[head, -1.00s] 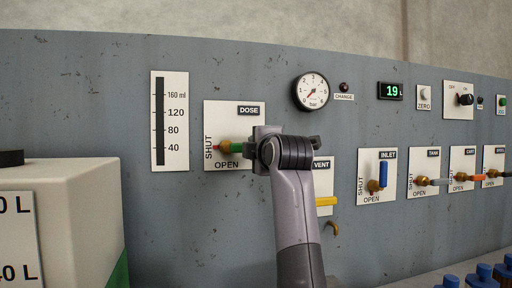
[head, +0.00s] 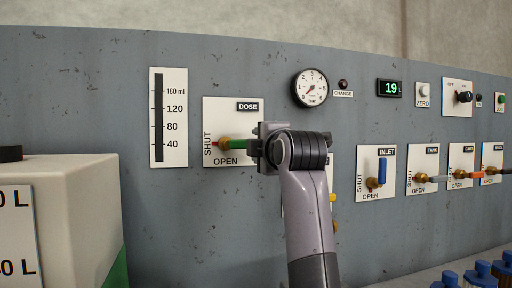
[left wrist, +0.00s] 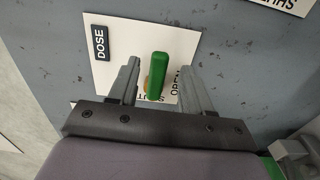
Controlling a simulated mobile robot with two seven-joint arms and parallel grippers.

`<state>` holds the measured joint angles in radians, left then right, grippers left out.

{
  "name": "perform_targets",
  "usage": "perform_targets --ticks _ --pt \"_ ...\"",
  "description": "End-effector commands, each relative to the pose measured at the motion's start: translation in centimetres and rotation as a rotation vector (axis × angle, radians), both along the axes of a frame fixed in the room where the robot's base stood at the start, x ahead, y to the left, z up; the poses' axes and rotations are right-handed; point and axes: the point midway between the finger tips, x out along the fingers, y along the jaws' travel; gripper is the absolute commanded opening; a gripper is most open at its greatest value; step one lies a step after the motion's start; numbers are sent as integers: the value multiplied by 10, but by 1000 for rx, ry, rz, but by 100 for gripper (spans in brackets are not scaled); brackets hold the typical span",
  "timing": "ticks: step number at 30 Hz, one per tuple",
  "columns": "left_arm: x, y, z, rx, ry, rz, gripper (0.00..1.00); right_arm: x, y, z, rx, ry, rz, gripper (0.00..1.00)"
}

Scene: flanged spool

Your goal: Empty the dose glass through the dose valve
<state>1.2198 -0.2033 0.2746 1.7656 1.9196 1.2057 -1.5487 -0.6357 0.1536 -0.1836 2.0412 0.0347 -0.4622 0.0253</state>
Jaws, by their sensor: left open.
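The dose valve has a green lever (head: 237,144) on a brass body, on the white DOSE plate (head: 228,109). The lever lies level and points right. SHUT is written at the plate's left and OPEN along its bottom. The dose glass (head: 158,120) is a dark upright column with a ml scale, left of the plate; the dark column reaches above the 160 mark. My left gripper (head: 257,147) is open at the lever's right end. In the left wrist view the green lever (left wrist: 159,76) stands between the two fingers (left wrist: 158,84), with gaps beside it. My right gripper is not seen.
A pressure gauge (head: 310,88) and a display reading 19 (head: 390,88) are above. My arm mostly covers the vent valve. The inlet valve (head: 381,172) and several others are at right. A pale tank (head: 85,200) stands at left; blue-capped things (head: 482,273) are at lower right.

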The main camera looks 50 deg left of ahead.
Motion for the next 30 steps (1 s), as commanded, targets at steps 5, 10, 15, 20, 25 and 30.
perform_targets --ticks 5,10,15,20,25,30 --pt "-11 -21 -1 0 0 -1 49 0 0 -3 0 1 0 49" --pt "-14 -27 0 -1 0 0 49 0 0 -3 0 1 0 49" --pt "-14 -26 0 0 1 1 49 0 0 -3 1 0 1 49" --pt "-14 -26 0 0 1 1 49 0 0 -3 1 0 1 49" --pt "-14 -26 0 0 1 1 49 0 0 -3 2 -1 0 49" --pt "-14 -26 0 0 0 0 49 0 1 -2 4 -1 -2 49"
